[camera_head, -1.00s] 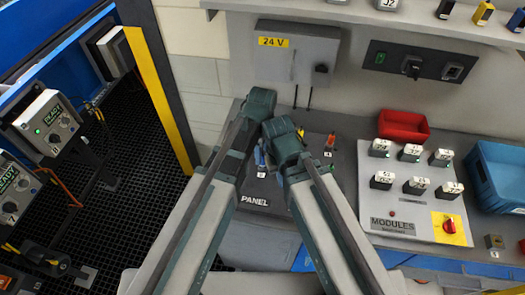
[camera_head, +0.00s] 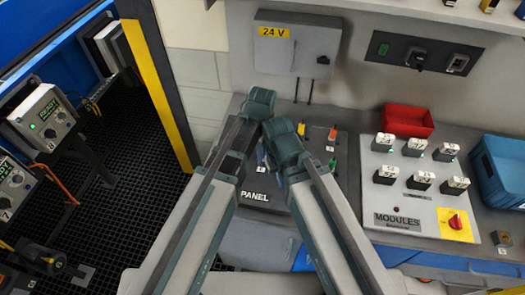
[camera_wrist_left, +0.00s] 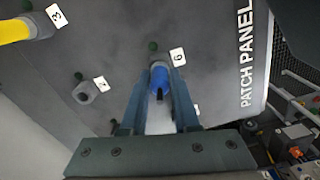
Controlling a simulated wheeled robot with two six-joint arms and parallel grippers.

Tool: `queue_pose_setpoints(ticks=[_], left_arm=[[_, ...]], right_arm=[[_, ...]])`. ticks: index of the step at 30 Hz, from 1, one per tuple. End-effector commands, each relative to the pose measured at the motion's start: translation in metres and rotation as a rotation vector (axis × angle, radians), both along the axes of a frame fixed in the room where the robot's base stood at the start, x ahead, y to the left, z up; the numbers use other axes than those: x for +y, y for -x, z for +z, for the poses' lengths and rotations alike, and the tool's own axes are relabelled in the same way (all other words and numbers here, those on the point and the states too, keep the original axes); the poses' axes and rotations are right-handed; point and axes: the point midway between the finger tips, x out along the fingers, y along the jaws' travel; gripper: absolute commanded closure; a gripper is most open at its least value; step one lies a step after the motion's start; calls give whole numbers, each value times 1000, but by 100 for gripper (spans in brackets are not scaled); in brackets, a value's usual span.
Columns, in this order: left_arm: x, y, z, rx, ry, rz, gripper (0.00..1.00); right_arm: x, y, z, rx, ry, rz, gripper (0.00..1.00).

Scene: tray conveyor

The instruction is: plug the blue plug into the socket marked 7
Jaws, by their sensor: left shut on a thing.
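In the left wrist view the blue plug (camera_wrist_left: 160,76) is between the two fingers of my left gripper (camera_wrist_left: 160,92), which is shut on it. It is over the grey patch panel (camera_wrist_left: 215,50), beside the label 6 (camera_wrist_left: 177,56). I cannot tell whether it is seated or just above. The socket marked 7 (camera_wrist_left: 86,92) is empty, to the left and a little lower in that view. In the head view my left gripper (camera_head: 259,158) is mostly hidden between my arm links, above the panel (camera_head: 254,197). My right gripper does not show.
A yellow plug (camera_wrist_left: 14,31) stands by the label 3. An orange plug (camera_head: 332,134) is at the panel's right side. A modules board (camera_head: 405,217), a red bin (camera_head: 408,120) and a blue crate (camera_head: 505,165) are to the right. A 24 V box (camera_head: 297,50) hangs behind.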

Motion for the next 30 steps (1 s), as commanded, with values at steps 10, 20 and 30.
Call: queue_pose_setpoints(ticks=[10,20,30], left_arm=[[0,0,3,0,0,0,100],[0,0,13,0,0,0,100],[0,0,22,0,0,0,100]], right_arm=[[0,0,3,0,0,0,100],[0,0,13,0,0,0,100],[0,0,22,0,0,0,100]])
